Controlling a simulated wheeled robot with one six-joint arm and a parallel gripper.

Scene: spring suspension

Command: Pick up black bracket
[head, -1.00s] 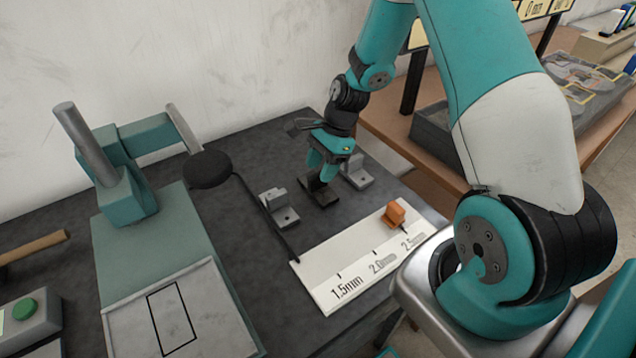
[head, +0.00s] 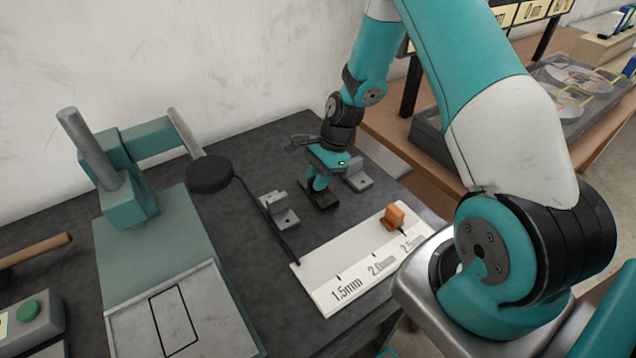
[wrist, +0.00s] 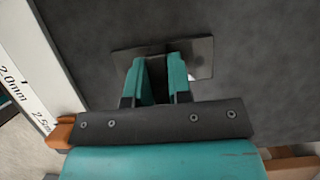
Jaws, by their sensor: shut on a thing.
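The black bracket (head: 325,201) stands on the dark table top between two grey brackets in the head view. Its flat base plate (wrist: 200,52) shows beyond the fingers in the wrist view, and it appears to rest on the table. My gripper (head: 318,186) is shut on the bracket's upright part from above. In the wrist view the teal fingers of my gripper (wrist: 160,70) sit on both sides of that part and hide some of it.
Grey brackets stand left (head: 281,211) and right (head: 358,177) of the black one, close by. An orange piece (head: 393,216) sits on the white marked board (head: 330,282) in front. A teal press (head: 130,190) with a black round pad (head: 210,175) stands left.

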